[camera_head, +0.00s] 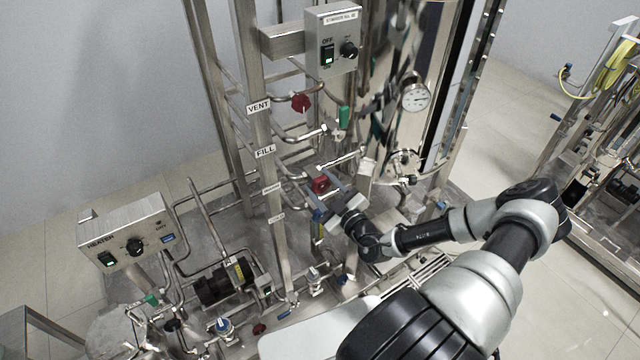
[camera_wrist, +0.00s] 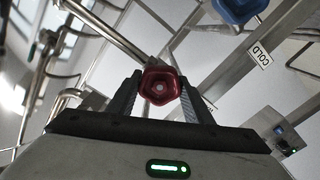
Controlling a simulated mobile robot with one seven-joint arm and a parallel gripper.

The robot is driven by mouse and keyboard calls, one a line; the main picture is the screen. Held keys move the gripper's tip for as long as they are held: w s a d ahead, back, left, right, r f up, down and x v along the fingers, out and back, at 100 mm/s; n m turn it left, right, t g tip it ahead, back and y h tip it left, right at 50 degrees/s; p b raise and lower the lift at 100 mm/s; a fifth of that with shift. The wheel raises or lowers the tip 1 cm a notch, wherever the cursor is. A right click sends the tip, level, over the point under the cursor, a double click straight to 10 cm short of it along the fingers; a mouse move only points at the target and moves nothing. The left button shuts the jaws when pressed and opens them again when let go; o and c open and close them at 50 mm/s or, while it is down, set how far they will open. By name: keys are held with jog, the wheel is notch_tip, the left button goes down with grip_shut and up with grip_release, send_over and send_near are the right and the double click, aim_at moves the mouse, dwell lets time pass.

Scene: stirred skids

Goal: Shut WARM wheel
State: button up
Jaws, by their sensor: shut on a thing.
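A small red hand wheel (camera_head: 320,184) sits on the skid's pipework, right of an upright post with labels. In the wrist view the red wheel (camera_wrist: 160,86) is between the two fingers, its face with a pale hub toward the camera. My gripper (camera_head: 324,190) is shut on this red wheel, a finger on each side. The small label (camera_head: 272,189) on the post at about its height is too blurred to read. A blue wheel (camera_wrist: 238,10) is close by, near a label reading COLD (camera_wrist: 260,54). The wheel's stem is largely hidden.
The VENT label (camera_head: 258,107) and FILL label (camera_head: 265,151) are higher on the post. Another red wheel (camera_head: 300,103) and a green handle (camera_head: 343,117) are above my gripper. The steel vessel (camera_head: 405,60) stands behind. The heater box (camera_head: 125,232) is at left.

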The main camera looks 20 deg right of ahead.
dwell(0.3)
jog(key=o, duration=1)
jog(key=s+d, duration=0.1)
jog(key=s, duration=0.4)
jog(key=s+d, duration=0.1)
jog(key=s, duration=0.5)
jog(key=s+d, duration=0.1)
jog(key=s, duration=0.5)
jog(key=shift+s+d+b, duration=0.1)
jog(key=shift+d+b, duration=0.1)
jog(key=shift+b, duration=0.2)
